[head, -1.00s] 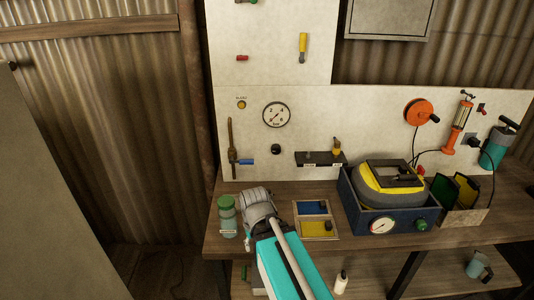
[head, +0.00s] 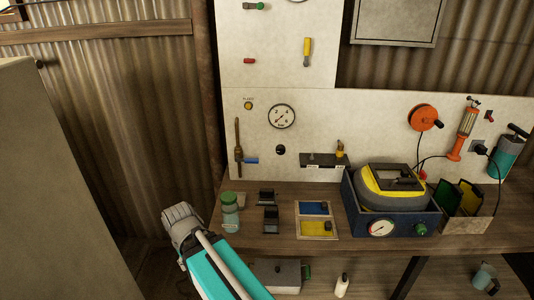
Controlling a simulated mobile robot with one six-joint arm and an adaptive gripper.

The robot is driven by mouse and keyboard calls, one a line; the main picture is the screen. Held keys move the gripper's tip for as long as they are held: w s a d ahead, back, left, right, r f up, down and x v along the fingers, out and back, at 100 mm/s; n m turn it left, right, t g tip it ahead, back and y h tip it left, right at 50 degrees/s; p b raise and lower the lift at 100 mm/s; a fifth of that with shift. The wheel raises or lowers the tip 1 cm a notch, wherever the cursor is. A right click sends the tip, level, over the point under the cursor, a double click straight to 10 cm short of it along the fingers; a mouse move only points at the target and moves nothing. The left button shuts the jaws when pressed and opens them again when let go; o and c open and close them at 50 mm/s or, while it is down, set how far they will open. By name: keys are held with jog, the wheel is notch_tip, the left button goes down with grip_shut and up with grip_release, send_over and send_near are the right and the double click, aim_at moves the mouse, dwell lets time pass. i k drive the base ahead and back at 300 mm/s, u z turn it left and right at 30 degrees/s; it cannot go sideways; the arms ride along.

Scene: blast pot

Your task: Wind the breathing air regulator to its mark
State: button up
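A round white gauge (head: 281,116) marked 2, 4, 6 is on the pale wall panel, with a small black knob (head: 280,149) just below it. A second, smaller gauge (head: 381,228) is on the front of the blue box (head: 348,210), with a green knob (head: 420,229) to its right. No label tells me which one is the breathing air regulator. My gripper (head: 180,217) is at the lower left, left of the bench in the picture and apart from both knobs. Its fingers are too small and end-on to tell open from shut.
A green-capped jar (head: 230,212) stands near the bench's left end, beside black blocks (head: 270,219) and a tray with blue and yellow pads (head: 316,219). A wooden bench (head: 275,244) runs below.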

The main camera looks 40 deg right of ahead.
aim_at(280, 149)
jog(key=u, duration=0.4)
jog(key=k, duration=1.3)
jog(key=z, duration=1.2)
jog(key=i, duration=0.75)
jog(key=z, duration=0.05)
